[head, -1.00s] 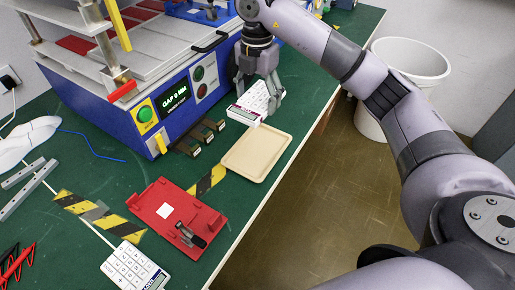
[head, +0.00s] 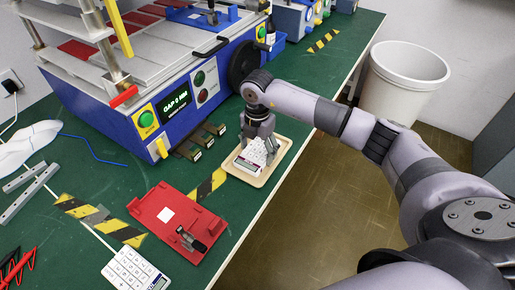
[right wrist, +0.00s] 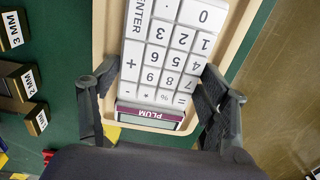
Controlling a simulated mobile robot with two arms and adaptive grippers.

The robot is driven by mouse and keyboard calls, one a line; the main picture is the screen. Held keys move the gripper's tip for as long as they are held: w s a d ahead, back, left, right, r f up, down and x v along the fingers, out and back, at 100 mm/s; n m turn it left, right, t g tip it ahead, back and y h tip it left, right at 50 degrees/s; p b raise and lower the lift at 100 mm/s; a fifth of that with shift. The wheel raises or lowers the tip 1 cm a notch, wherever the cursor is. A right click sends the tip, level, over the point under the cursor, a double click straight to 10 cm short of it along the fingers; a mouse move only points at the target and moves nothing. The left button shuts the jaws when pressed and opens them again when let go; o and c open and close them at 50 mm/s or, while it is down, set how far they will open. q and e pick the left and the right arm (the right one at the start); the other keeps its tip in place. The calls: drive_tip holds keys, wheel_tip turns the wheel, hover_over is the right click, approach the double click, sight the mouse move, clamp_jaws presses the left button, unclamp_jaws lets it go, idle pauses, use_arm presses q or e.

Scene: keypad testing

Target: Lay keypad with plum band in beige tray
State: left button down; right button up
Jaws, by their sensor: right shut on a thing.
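The keypad with the plum band (right wrist: 168,50) is white, and its band reads PLUM in the right wrist view. In the head view the keypad (head: 252,158) is over the beige tray (head: 264,179), inside its outline. I cannot tell whether it touches the tray floor. My right gripper (head: 258,143) is shut on the keypad, with one finger at each long side; the fingers also show in the right wrist view (right wrist: 155,100). The beige tray rim (right wrist: 240,45) shows around the keypad there. My left gripper is not in view.
A red fixture (head: 176,222) and another white keypad (head: 133,270) lie nearer on the green bench. The blue press (head: 150,110) stands behind the tray, with labelled gauge blocks (head: 203,142) at its foot. A white bin (head: 400,85) stands on the floor beyond the bench edge.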

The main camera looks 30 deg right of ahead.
sight(258, 152)
drive_tip(key=shift+f, duration=0.25)
drive_tip(key=o, duration=1.2)
drive_tip(key=shift+o, duration=0.2)
wheel_tip(258, 152, up, 12)
drive_tip(key=shift+r+b, duration=0.2)
drive_tip(key=shift+b, duration=0.25)
